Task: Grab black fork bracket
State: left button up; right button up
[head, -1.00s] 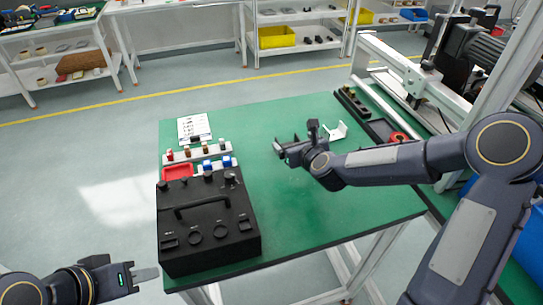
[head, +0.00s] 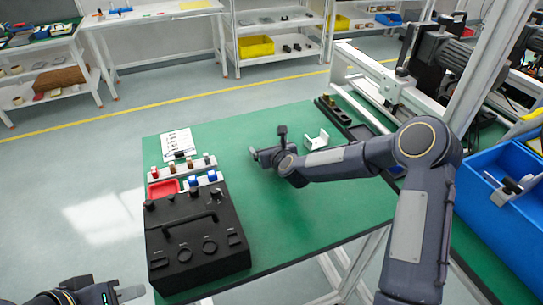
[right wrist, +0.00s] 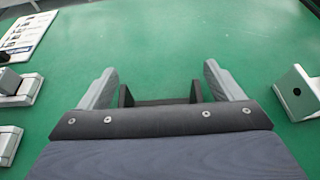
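A black U-shaped piece, which looks like the fork bracket (right wrist: 160,102), shows in the right wrist view just beyond my palm edge, its two prongs pointing away. My right gripper (right wrist: 160,78) has its pale grey fingers spread wide, one on each side of this piece. Narrow green gaps show beside the prongs; I see no clear grip. In the head view my right gripper (head: 262,153) is low over the middle of the green table, and the bracket is hard to separate from it. My left gripper (head: 128,293) is at the bottom left, off the table, partly cut off.
A white angled bracket (head: 317,140) stands right of my right gripper. A black case (head: 197,240), red tray (head: 163,188), racks of small parts (head: 182,168) and a printed sheet (head: 177,143) fill the table's left side. A blue bin (head: 490,215) is at the right. The table's front middle is clear.

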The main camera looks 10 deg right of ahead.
jog(key=c, duration=1)
jog(key=shift+r, duration=0.15)
